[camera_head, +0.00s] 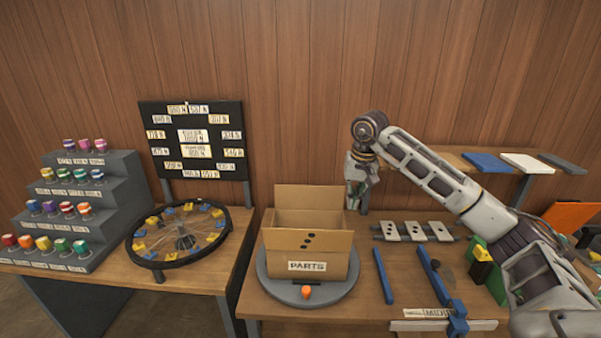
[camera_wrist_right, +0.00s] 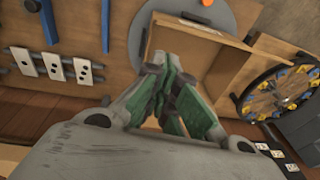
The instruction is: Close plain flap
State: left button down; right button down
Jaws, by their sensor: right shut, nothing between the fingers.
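An open cardboard box labelled PARTS (camera_head: 308,267) sits on a round grey turntable (camera_head: 268,287). Its plain flap (camera_head: 310,197) stands up at the back edge. A flap with black dots (camera_head: 285,238) is at the front; I cannot tell its exact tilt. The box also shows in the right wrist view (camera_wrist_right: 205,50), partly hidden by my fingers. My right gripper (camera_head: 356,198) is shut and empty, just right of the plain flap near the box's back right corner. It shows in the right wrist view (camera_wrist_right: 168,100) with its fingertips together. My left gripper is not in view.
A spoked wheel (camera_head: 180,234) lies left of the box. White dotted plates (camera_head: 415,231) and blue bars (camera_head: 383,275) lie to the right. An orange knob (camera_head: 306,292) is on the turntable's front. A raised shelf (camera_head: 450,158) stands behind my right arm.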

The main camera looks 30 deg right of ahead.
aim_at(287, 197)
jog(key=i, duration=1.05)
